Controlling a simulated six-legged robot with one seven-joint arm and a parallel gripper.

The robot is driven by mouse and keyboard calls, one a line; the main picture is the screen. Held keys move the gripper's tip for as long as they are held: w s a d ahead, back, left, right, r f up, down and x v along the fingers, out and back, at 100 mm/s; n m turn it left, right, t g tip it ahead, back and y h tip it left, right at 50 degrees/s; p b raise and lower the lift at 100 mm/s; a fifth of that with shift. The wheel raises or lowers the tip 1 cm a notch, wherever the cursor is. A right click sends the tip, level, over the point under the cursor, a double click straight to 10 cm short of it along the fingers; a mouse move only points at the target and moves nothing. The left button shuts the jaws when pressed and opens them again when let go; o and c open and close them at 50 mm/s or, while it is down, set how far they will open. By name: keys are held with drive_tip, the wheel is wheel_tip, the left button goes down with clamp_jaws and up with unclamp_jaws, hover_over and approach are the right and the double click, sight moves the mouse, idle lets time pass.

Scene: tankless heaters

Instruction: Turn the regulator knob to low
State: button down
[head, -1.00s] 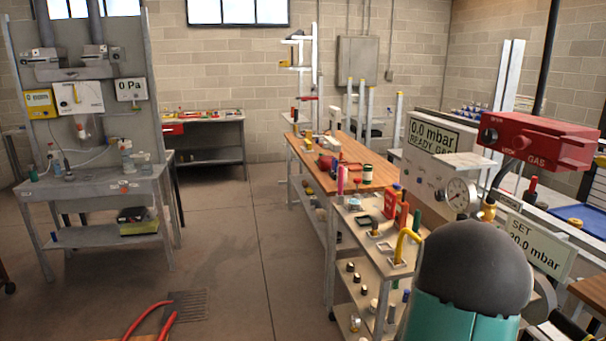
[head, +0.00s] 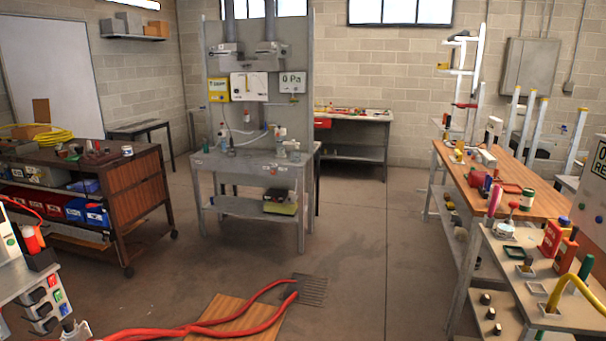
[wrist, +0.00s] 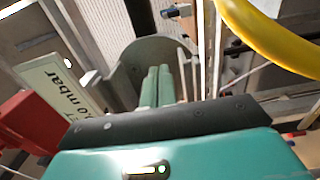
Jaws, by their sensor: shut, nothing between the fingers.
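My gripper (wrist: 157,74) shows only in the wrist view, with its two green fingers side by side and shut, and nothing held. I cannot make out the regulator knob in either view now. A tilted sign reading mbar (wrist: 58,95) is left of the fingers in the wrist view, partly cut by my wrist. A red housing (wrist: 25,128) shows at the lower left there. In the head view, only the edge of the white ready-gas panel (head: 597,185) shows at the far right. My arm is out of the head view.
A grey test stand (head: 262,95) with displays stands mid-room. A right-hand bench (head: 500,205) holds small items and a yellow hose (head: 572,287). A brown cart (head: 140,190) is at left. Red hoses (head: 215,328) lie low in front. Open floor (head: 375,235) lies between.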

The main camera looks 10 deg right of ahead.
drive_tip(key=shift+w+d+r, duration=0.1)
drive_tip(key=shift+w+r, duration=0.1)
drive_tip(key=shift+w, duration=0.05)
idle(0.5)
drive_tip(key=shift+r, duration=0.7)
drive_tip(key=shift+s, duration=0.15)
drive_tip(key=shift+s+a, duration=0.2)
drive_tip(key=shift+s, duration=0.05)
drive_tip(key=v, duration=0.6)
drive_tip(key=shift+a+r, duration=0.1)
